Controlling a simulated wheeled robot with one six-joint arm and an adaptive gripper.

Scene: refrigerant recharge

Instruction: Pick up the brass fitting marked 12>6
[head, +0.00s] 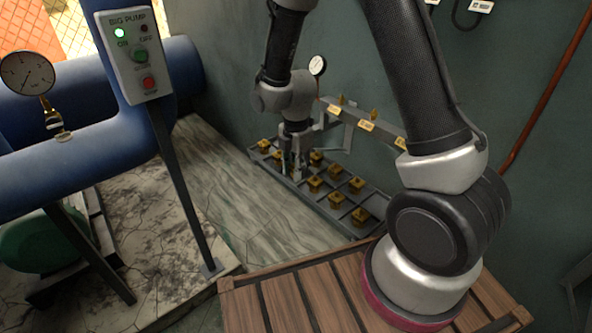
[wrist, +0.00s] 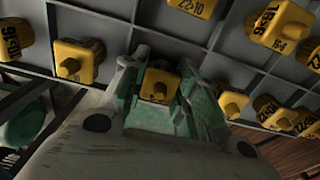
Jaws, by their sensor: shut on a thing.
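In the wrist view my gripper (wrist: 160,88) has its two green-padded fingers on either side of a yellow-brass fitting (wrist: 159,86) with a square body and a round stub. It is shut on this fitting, and no marking on it can be read. The fitting appears at the tray, but I cannot tell whether it is lifted. In the head view my gripper (head: 294,168) points down over the left part of the grey compartment tray (head: 325,208). The held fitting is hidden there by the fingers. I cannot identify a fitting marked 12>6.
A rail with yellow labels (head: 366,126) runs behind the tray. A wooden slatted surface (head: 290,300) lies in front. Blue pipes (head: 100,135) stand left.

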